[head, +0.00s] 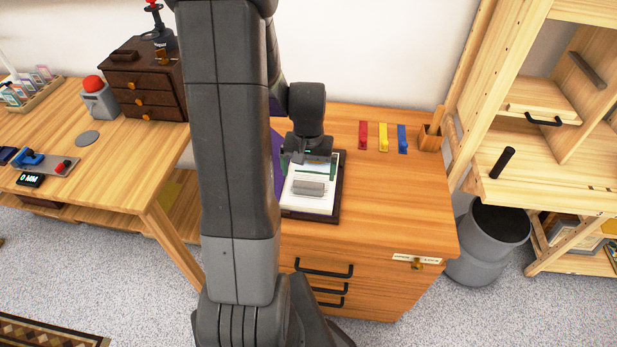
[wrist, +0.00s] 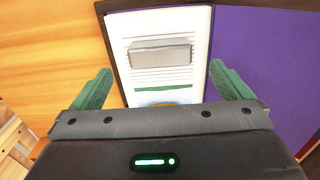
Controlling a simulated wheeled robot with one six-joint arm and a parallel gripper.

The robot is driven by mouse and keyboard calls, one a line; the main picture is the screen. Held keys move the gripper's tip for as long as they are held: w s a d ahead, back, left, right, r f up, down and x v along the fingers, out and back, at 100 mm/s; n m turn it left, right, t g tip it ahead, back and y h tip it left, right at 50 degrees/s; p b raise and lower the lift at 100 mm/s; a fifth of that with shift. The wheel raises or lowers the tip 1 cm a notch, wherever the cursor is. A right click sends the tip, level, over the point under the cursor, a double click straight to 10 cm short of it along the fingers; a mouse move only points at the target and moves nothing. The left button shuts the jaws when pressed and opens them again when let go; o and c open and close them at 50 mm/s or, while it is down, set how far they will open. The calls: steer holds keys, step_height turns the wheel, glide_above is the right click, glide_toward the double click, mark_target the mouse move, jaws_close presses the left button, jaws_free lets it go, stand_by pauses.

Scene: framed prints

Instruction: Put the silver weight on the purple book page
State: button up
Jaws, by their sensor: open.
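The silver weight (head: 309,189) is a small grey bar lying on a white page with printed lines (head: 325,203). The weight also shows in the wrist view (wrist: 160,53), near the top middle. The purple book page (wrist: 262,70) is to the right of the white page in the wrist view; in the head view only a strip of purple (head: 278,155) shows beside my arm, which hides the rest. My gripper (head: 307,165) is above the white page, close to the weight. Its green fingers (wrist: 160,88) are spread wide and empty, and the weight is beyond them, not between them.
Red (head: 363,135), yellow (head: 383,138) and blue (head: 402,139) clips lie at the back of the wooden cabinet top (head: 405,200), by a wooden holder (head: 431,137). The right front of the top is clear. A grey bin (head: 488,240) stands to the right.

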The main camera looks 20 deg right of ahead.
mark_target(309, 184)
step_height(309, 184, up, 8)
steer(key=shift+f, duration=0.2)
stand_by(0.3)
step_height(309, 184, down, 12)
steer(key=shift+f+b, duration=0.1)
steer(key=shift+b, duration=0.2)
steer(key=shift+r, duration=0.8)
